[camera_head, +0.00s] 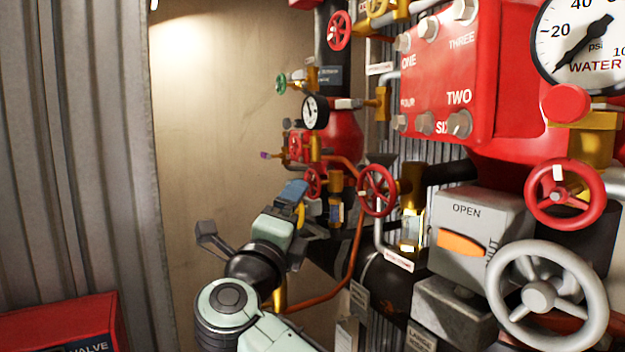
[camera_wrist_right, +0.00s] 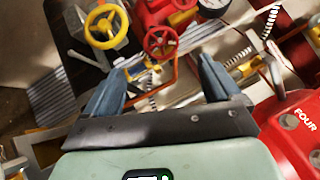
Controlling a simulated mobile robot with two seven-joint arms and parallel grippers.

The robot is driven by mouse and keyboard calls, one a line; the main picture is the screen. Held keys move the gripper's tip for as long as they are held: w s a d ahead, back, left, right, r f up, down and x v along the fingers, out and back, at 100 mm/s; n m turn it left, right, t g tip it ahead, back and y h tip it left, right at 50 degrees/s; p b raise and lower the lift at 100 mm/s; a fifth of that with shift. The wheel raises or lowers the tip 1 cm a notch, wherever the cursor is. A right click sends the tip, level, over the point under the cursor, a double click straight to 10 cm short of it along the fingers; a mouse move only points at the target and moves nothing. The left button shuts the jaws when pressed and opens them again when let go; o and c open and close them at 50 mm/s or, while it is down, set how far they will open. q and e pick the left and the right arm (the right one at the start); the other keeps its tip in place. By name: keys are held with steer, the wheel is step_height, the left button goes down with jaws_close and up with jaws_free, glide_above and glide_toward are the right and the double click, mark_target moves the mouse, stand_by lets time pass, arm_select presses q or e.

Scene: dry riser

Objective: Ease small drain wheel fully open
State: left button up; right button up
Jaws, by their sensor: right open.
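My right gripper (camera_head: 293,191) is in the middle of the head view, its blue fingers pointing away toward the pipework. In the right wrist view the gripper (camera_wrist_right: 160,68) has its two blue fingers wide apart with nothing between them. A small red wheel (camera_wrist_right: 160,42) is ahead of the fingertips, apart from them. A yellow wheel (camera_wrist_right: 106,26) is to its left. In the head view a small red wheel (camera_head: 313,183) is just right of the fingers, and a larger red wheel (camera_head: 376,190) is farther right. I cannot tell which wheel is the drain wheel. My left gripper is not in view.
A red numbered box (camera_head: 445,75), a grey OPEN indicator box (camera_head: 470,225), a large grey handwheel (camera_head: 547,295) and a red handwheel (camera_head: 565,194) crowd the right. An orange pipe (camera_head: 350,265) runs below the wheels. Bare wall (camera_head: 205,130) leaves room at left.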

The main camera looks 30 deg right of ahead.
mark_target(311, 186)
steer(key=p+x, duration=0.2)
steer(key=x, duration=0.3)
steer(key=p+x, duration=0.2)
steer(key=x, duration=0.4)
steer(key=shift+r, duration=0.25)
steer(key=shift+w+d+p, duration=0.35)
steer(key=shift+w+d, duration=0.2)
steer(key=shift+w, duration=0.05)
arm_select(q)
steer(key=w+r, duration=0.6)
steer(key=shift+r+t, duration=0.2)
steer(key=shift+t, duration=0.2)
arm_select(e)
steer(key=shift+s, duration=0.1)
steer(key=c, duration=1)
